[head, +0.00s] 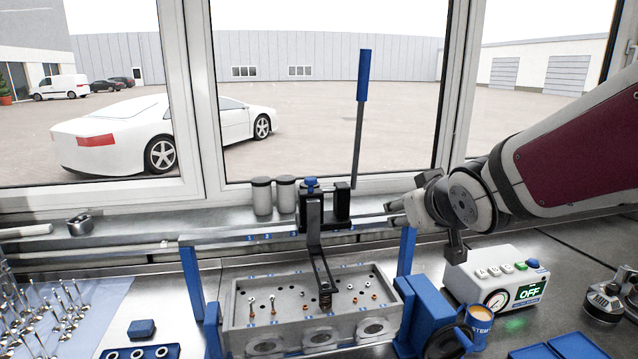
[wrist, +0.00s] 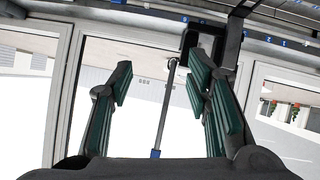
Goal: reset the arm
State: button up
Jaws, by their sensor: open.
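My gripper (head: 396,212) is at the right of the valve spring press (head: 323,206), in front of the window. Its fingers point left toward the press, and they look empty. In the wrist view my gripper (wrist: 158,100) shows two green-padded fingers spread apart. The press's blue-tipped lever (head: 363,75) stands nearly upright; in the wrist view the lever (wrist: 166,110) appears between the fingers, but I cannot tell how far beyond them it is. The press arm reaches down to the grey cylinder head (head: 240,318) below.
A blue upright (head: 406,250) stands just below my gripper.

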jog(key=s+d+f+m+g, duration=0.1)
jog(key=s+g, duration=0.2)
jog(key=s, duration=1)
jog(key=s+d+f+m+g, duration=0.1)
jog(key=s+m+g, duration=0.1)
jog(key=s, duration=1.1)
jog(key=shift+d+f+g+h, duration=0.3)
jog(key=shift+d+f+g, duration=0.1)
jog(key=shift+g, duration=0.3)
